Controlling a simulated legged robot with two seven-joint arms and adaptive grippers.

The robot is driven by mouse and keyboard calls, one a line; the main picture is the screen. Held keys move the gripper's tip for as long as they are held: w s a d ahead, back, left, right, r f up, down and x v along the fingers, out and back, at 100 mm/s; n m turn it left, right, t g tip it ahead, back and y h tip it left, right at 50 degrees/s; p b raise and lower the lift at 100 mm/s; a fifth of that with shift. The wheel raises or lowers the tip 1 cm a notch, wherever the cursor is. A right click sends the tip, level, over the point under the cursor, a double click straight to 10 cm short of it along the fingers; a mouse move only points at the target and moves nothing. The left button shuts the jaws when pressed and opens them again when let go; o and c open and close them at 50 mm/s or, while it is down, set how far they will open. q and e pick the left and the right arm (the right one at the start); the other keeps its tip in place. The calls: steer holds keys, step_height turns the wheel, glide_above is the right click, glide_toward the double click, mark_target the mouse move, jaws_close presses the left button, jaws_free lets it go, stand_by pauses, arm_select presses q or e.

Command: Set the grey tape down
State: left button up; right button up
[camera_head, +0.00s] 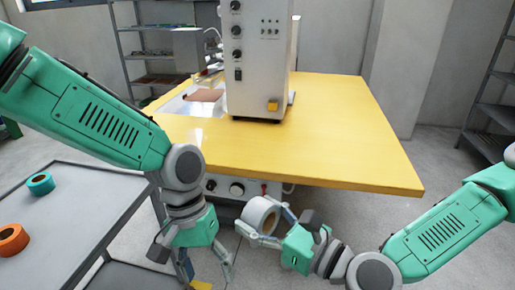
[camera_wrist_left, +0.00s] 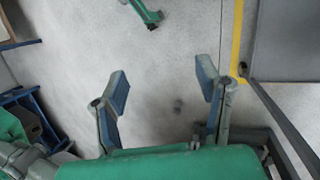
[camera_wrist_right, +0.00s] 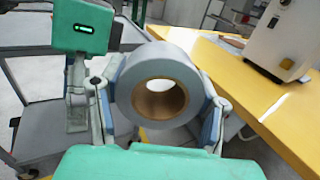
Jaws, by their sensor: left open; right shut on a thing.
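The grey tape (camera_head: 261,216) is a roll with a brown core. My right gripper (camera_head: 264,220) is shut on it and holds it in the air in front of the yellow table's near edge. In the right wrist view the grey tape (camera_wrist_right: 158,90) sits between the two fingers (camera_wrist_right: 160,100), its hole facing the camera. My left gripper (camera_head: 207,268) hangs low at the left of the tape, apart from it. In the left wrist view the left fingers (camera_wrist_left: 165,95) are spread and empty above the floor.
A grey cart top (camera_head: 85,210) at the left bears a teal tape roll (camera_head: 40,183) and an orange tape roll (camera_head: 12,239), with bare room right of them. The yellow table (camera_head: 340,120) carries a white machine (camera_head: 257,60); its right part is clear. Shelves stand behind.

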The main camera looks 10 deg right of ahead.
mark_target(261, 205)
arm_select(q)
steer(key=w+d+r+m+t+y, duration=0.1)
steer(key=w+d+r+m, duration=0.3)
steer(key=r, duration=0.7)
steer(key=d+r+m+t, duration=0.2)
steer(key=d+r, duration=0.4)
steer(key=r, duration=0.5)
steer(key=f, duration=1.2)
steer(key=shift+s+d, duration=0.15)
steer(key=shift+d, duration=0.15)
steer(key=shift+m, duration=0.3)
